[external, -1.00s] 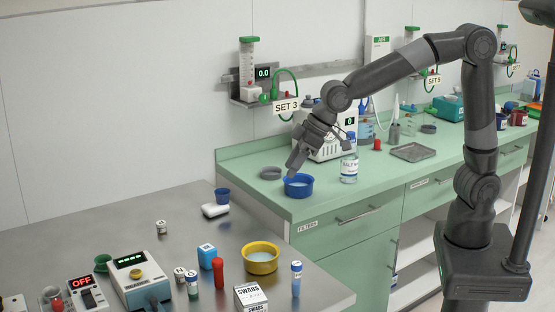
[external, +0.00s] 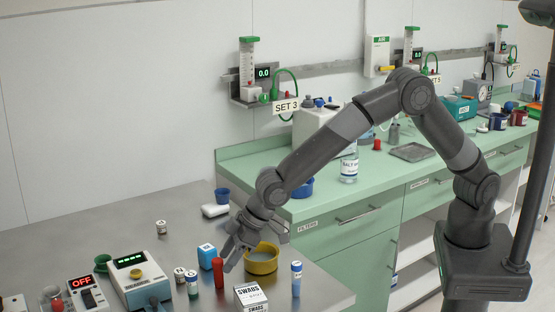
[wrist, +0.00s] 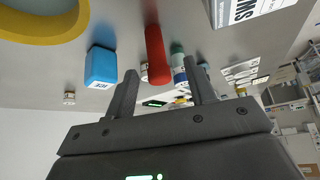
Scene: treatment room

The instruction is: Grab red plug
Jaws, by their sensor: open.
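A red upright cylinder with a rounded top, seemingly the red plug (external: 218,273), stands on the steel table between the blue box (external: 207,256) and the yellow bowl (external: 261,262). In the wrist view the red plug (wrist: 156,55) shows in the gap between my two open fingers (wrist: 163,84), apart from both. The blue box (wrist: 101,66) is left of it, close to the left finger. Nothing is held.
A swabs box (external: 251,297) and a blue-capped vial (external: 296,279) stand to the right. Small vials (external: 192,283) stand to the left, beyond them a device with a green display (external: 131,261). A smaller red stopper (external: 377,144) stands on the green counter.

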